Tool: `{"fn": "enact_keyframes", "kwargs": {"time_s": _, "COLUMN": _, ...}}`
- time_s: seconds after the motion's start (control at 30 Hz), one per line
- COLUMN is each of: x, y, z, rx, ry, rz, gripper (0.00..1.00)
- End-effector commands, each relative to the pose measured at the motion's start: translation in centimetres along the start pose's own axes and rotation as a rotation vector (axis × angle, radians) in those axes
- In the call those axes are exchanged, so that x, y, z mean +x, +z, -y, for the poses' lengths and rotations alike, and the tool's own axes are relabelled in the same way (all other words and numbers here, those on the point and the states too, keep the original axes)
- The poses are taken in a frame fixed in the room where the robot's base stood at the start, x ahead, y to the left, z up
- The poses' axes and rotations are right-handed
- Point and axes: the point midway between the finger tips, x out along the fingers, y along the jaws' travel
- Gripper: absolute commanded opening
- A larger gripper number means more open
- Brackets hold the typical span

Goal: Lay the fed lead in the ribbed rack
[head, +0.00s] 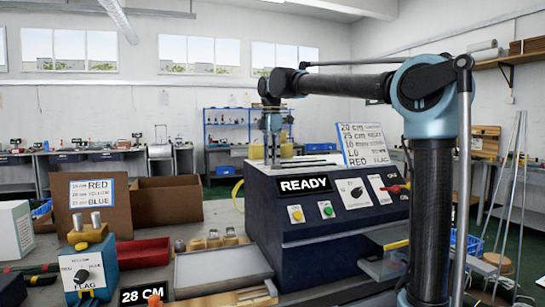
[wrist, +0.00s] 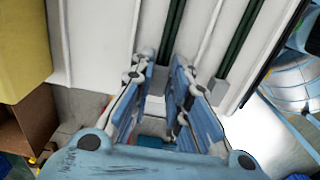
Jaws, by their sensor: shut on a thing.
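My gripper (head: 273,158) points down over the back of the top of the dark blue machine (head: 335,220) with the READY display. In the wrist view its fingers (wrist: 168,78) are closed in on a dark green strip (wrist: 174,28), which looks like a lead with a grey end; the fingers hide part of it. A second dark green strip (wrist: 240,40) with a grey end runs parallel to its right, outside the fingers. Both lie over a white surface with raised ribs (wrist: 95,45). I cannot tell whether this surface is the ribbed rack. The head view does not resolve the held lead.
A flag box (head: 85,275), a red bin (head: 143,252) and a grey tray (head: 222,265) stand left of the machine. A sign (head: 362,143) stands on the machine. Cardboard boxes (head: 168,202) are behind the bin. A display (head: 144,294) reads 28 CM.

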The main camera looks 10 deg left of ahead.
Motion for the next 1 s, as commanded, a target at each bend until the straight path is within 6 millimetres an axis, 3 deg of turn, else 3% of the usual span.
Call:
{"fn": "enact_keyframes", "kwargs": {"time_s": 0.23, "x": 0.0, "y": -0.1, "z": 0.0, "rx": -0.001, "ry": 0.0, "rz": 0.0, "gripper": 0.0}}
{"fn": "enact_keyframes", "kwargs": {"time_s": 0.27, "x": 0.0, "y": -0.1, "z": 0.0, "rx": -0.001, "ry": 0.0, "rz": 0.0, "gripper": 0.23}}
{"fn": "enact_keyframes", "kwargs": {"time_s": 0.33, "x": 0.0, "y": -0.1, "z": 0.0, "rx": -0.001, "ry": 0.0, "rz": 0.0, "gripper": 0.39}}
{"fn": "enact_keyframes", "kwargs": {"time_s": 0.77, "x": -0.3, "y": -0.1, "z": 0.0, "rx": -0.001, "ry": 0.0, "rz": 0.0, "gripper": 0.4}}
{"fn": "enact_keyframes", "kwargs": {"time_s": 1.0, "x": -3.3, "y": -0.1, "z": 0.0, "rx": -0.001, "ry": 0.0, "rz": 0.0, "gripper": 0.4}}
